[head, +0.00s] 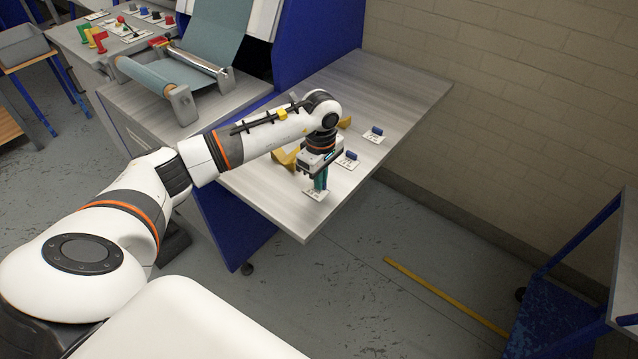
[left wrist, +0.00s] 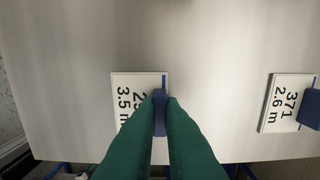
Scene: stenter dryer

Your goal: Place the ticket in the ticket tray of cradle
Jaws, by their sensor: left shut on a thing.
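A white ticket (head: 314,194) with a blue grip block is at the front edge of the grey table (head: 390,85). In the left wrist view its card (left wrist: 130,108) reads "3.5 m", its upper number partly hidden by my fingers. My left gripper (head: 320,184) points down, its green fingers (left wrist: 160,103) shut on the blue block (left wrist: 160,112). I cannot tell whether the card touches the table. A grey cradle-like stand (head: 183,105) holding a fabric roll (head: 143,76) is at the upper left; no ticket tray can be made out. My right gripper is not in view.
Other tickets with blue blocks lie behind (head: 348,161) and farther back (head: 373,136); one reads "371 2.6 m" in the left wrist view (left wrist: 286,105). A yellow object (head: 285,158) sits beside my gripper. A blue machine frame (head: 300,40) stands behind. The table's right part is clear.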

